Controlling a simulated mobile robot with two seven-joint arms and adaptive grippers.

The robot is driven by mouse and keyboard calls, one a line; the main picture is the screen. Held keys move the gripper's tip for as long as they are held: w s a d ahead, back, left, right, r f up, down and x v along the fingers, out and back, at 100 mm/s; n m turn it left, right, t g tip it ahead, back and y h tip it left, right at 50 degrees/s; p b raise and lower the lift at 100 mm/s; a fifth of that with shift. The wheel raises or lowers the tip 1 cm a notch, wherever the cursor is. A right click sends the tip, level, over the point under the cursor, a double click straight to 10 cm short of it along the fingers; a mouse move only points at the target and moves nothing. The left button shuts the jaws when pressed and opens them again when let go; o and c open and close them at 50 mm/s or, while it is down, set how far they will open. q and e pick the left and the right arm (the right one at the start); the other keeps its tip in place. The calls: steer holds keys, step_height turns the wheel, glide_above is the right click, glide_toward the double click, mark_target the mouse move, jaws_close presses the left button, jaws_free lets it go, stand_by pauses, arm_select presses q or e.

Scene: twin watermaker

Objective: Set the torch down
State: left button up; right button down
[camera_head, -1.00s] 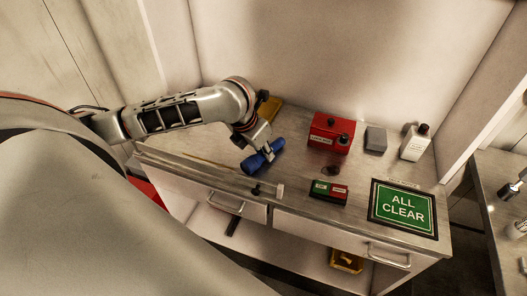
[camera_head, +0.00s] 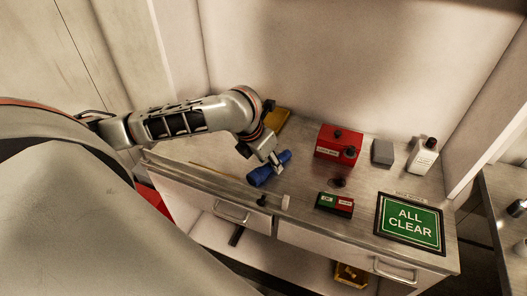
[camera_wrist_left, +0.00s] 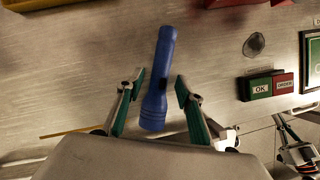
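The blue torch (camera_head: 262,178) lies at a slant on the grey counter (camera_head: 205,172), near its front edge. In the left wrist view the torch (camera_wrist_left: 161,75) is between the two spread fingers of my left gripper (camera_wrist_left: 158,92). A gap shows on each side of it, so the gripper is open around it. In the head view my left gripper (camera_head: 272,160) is over the torch and partly covers it. A jointed part at the lower right of the left wrist view looks like my right gripper (camera_wrist_left: 298,150); its finger state is unclear.
A red box (camera_head: 330,142), a grey block (camera_head: 382,152) and a white bottle (camera_head: 424,160) stand at the back. A green-and-red button box (camera_head: 334,204) and an ALL CLEAR sign (camera_head: 409,222) are right of the torch. A yellow object (camera_head: 278,119) lies behind the gripper.

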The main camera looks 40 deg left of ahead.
arm_select(q)
steer(key=v, duration=1.1)
